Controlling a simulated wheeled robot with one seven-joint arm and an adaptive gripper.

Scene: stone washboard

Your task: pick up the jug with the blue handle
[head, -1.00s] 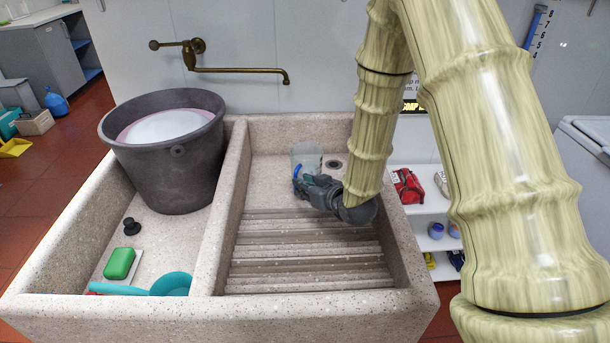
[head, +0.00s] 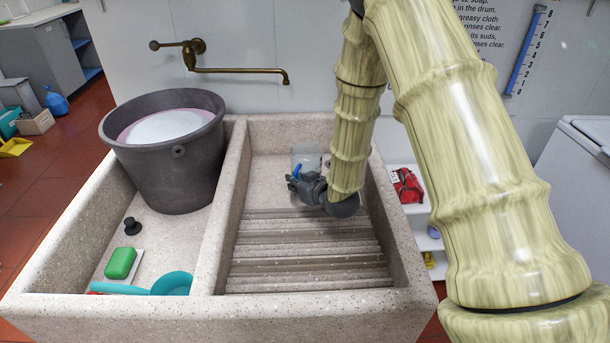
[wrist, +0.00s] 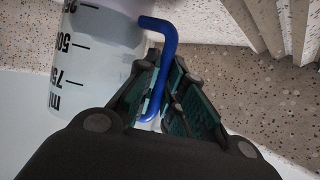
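The jug (head: 305,154) is clear, with a blue handle (head: 297,171), and stands upright at the back of the washboard basin. In the wrist view the jug (wrist: 95,65) is at the upper left with black measuring marks, and its blue handle (wrist: 168,62) bends down between my fingers. My gripper (head: 293,181) is at the handle, in front of the jug. In the wrist view my gripper (wrist: 167,75) has its two teal-padded fingers close together on either side of the handle. I cannot see whether both pads press on it. The handle's lower end is partly hidden.
The stone basin (head: 228,215) has a ridged washboard (head: 305,255) in front of the jug. A dividing wall separates it from the left basin, which holds a dark bucket (head: 172,170), green soap (head: 120,263) and a teal scoop (head: 171,284). A brass tap (head: 240,71) juts from the wall.

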